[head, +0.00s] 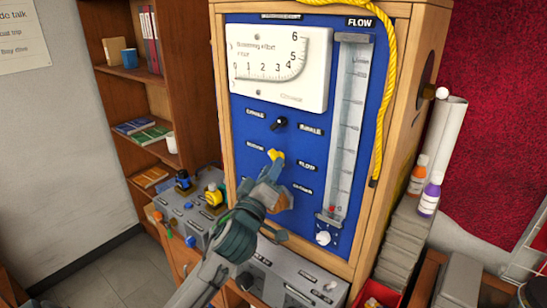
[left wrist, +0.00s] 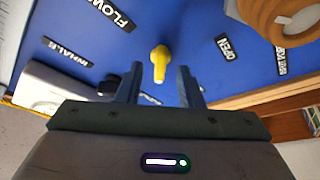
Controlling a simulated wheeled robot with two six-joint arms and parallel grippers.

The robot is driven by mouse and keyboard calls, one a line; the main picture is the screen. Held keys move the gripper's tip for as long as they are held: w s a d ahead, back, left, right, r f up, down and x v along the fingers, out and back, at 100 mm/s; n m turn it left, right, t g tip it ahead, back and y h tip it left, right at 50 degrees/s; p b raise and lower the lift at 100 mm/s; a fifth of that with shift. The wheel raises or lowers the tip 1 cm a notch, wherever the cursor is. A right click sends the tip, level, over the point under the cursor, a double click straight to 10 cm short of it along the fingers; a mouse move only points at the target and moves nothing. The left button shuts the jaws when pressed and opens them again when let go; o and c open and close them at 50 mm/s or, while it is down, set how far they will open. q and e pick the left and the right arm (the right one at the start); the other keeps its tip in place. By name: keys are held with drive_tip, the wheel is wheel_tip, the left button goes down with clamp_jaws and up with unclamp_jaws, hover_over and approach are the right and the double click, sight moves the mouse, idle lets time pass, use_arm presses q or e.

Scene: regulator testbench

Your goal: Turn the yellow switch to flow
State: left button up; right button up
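The yellow switch (head: 274,155) is on the blue panel (head: 250,150), left of the FLOW label (head: 307,166). In the left wrist view the switch (left wrist: 160,62) stands ahead of my left gripper (left wrist: 159,72), centred between the lines of its two fingers. The fingers are apart with a gap on both sides of the switch. In the head view the left gripper (head: 271,178) is just below the switch and hides part of the panel. The FLOW label also shows in the left wrist view (left wrist: 113,14). My right gripper is not in view.
A black knob (head: 279,123) sits above the switch. A round wooden part (left wrist: 280,20) is near the gripper's right side in the wrist view. A flow tube (head: 350,130) and yellow hose (head: 390,95) are at the right. A grey control box (head: 185,208) stands lower left.

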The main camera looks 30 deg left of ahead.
use_arm(q)
drive_tip(key=shift+w+a+r, duration=0.2)
drive_tip(key=shift+w+r, duration=0.05)
drive_tip(key=shift+w, duration=0.5)
clamp_jaws()
drive_tip(key=shift+f, duration=0.1)
